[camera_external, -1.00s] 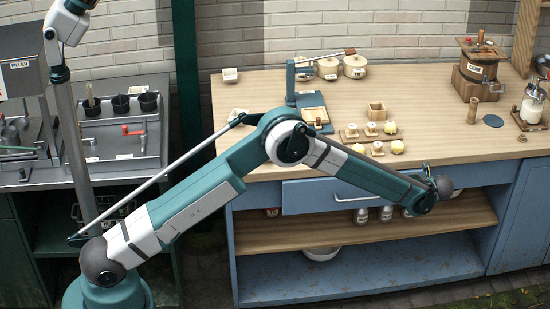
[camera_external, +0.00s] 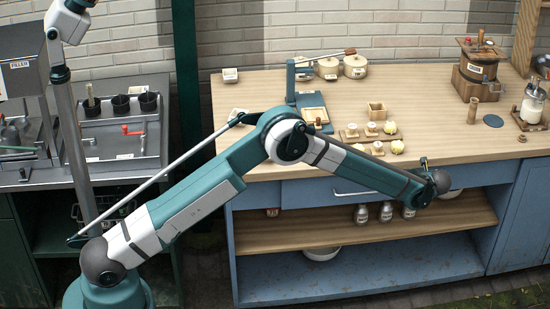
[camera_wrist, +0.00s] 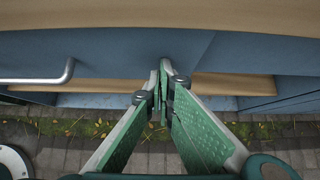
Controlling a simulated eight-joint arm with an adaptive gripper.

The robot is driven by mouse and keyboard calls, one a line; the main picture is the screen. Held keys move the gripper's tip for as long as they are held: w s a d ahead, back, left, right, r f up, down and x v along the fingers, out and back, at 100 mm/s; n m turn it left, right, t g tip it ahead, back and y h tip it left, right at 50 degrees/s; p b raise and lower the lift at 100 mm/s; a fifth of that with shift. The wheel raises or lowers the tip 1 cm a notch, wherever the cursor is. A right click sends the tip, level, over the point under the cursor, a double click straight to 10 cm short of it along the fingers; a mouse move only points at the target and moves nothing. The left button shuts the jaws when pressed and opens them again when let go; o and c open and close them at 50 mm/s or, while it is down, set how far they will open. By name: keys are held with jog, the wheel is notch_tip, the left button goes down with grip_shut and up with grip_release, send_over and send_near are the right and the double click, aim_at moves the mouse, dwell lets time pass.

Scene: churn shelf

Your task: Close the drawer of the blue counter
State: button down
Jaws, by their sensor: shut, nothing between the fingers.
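The blue counter (camera_external: 262,192) stands at the right in the external view, with a wooden top. Its blue drawer front (camera_external: 312,192) sits close under the top, flush or nearly so; I cannot tell if a small gap is left. Its bar handle (camera_external: 352,194) shows left of my forearm, and the handle (camera_wrist: 45,76) is at the left in the wrist view. My gripper (camera_wrist: 166,66) is shut and empty, its tips at the drawer front right of the handle, seemingly touching it. In the external view my wrist mostly hides the gripper.
A wooden shelf (camera_external: 270,236) with several small jars is below the drawer, and a white bowl (camera_external: 321,254) stands lower. The countertop (camera_external: 440,100) holds pots, a churn (camera_external: 479,72) and small food pieces near its front edge. Paving (camera_wrist: 60,150) lies in front.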

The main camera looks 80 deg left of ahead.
jog(key=d+f+p+v, duration=0.2)
jog(key=v, duration=1.1)
jog(key=shift+f, duration=0.1)
